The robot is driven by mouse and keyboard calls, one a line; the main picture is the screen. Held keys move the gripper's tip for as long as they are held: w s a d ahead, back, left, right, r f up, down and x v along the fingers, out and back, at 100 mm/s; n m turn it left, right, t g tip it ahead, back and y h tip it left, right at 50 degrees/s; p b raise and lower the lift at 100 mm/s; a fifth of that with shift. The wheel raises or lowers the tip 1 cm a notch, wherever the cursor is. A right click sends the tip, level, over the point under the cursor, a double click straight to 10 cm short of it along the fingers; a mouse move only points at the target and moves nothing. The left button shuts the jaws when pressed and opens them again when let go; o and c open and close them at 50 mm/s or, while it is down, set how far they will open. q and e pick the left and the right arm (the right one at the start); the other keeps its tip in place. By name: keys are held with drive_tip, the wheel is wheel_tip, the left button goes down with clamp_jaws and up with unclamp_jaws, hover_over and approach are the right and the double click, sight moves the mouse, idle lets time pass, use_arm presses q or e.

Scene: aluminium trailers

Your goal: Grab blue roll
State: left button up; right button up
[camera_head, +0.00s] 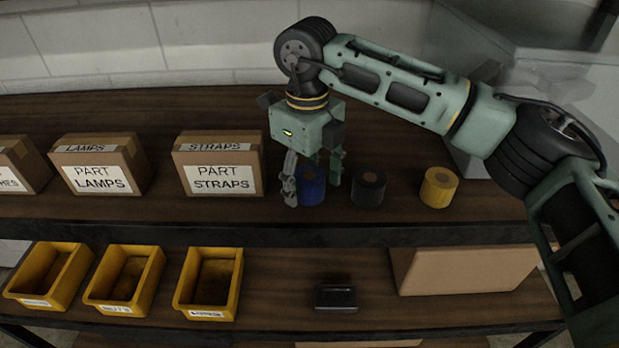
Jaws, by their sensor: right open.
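The blue roll (312,187) stands on the upper wooden shelf, left of a black roll (369,188) and a yellow roll (438,187). My right gripper (312,190) points down at the blue roll from above. Its jaws are open, with one finger at the roll's left side and the other at its right rear. The left finger covers part of the roll's left edge. I cannot tell whether either finger touches it. My left gripper is not in view.
Cardboard boxes marked lamps (99,165) and straps (218,165) stand on the upper shelf to the left. The lower shelf holds yellow bins (208,284), a small dark case (335,297) and a cardboard box (466,270). Bare shelf lies behind the boxes.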

drive_tip(key=shift+s, duration=0.15)
drive_tip(key=shift+c, duration=0.3)
drive_tip(key=c, duration=1.1)
drive_tip(key=shift+c, duration=0.3)
drive_tip(key=shift+r, duration=0.15)
